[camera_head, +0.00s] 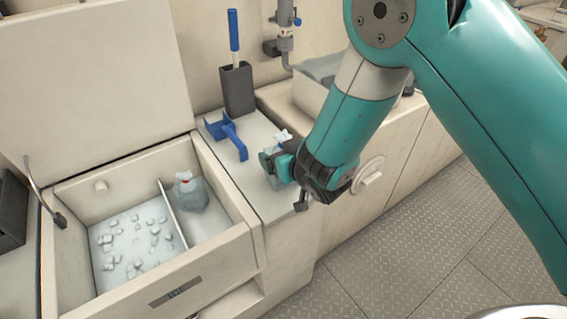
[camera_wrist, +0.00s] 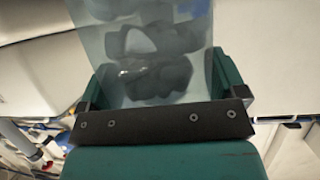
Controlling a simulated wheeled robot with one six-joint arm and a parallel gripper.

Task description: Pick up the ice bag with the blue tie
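The ice bag with the blue tie (camera_head: 283,136) is at the front of the counter, mostly hidden behind my gripper; its pale top and a bit of blue show. In the wrist view the clear bag (camera_wrist: 150,50) with grey lumps of ice fills the space between my fingers, and a blurred blue patch shows at its upper right. My gripper (camera_head: 280,168), also in the wrist view (camera_wrist: 165,85), has a finger against each side of the bag and appears shut on it. I cannot tell whether the bag touches the counter. Another ice bag (camera_head: 188,192) with a red tie stands in the open icebox.
The open icebox (camera_head: 240,250) with loose ice cubes is at left, its lid raised. A blue scoop (camera_head: 228,135) and a dark holder (camera_head: 237,90) with a blue-handled tool are on the counter behind. A sink-like basin (camera_head: 318,72) is behind my arm. The metal floor at right is clear.

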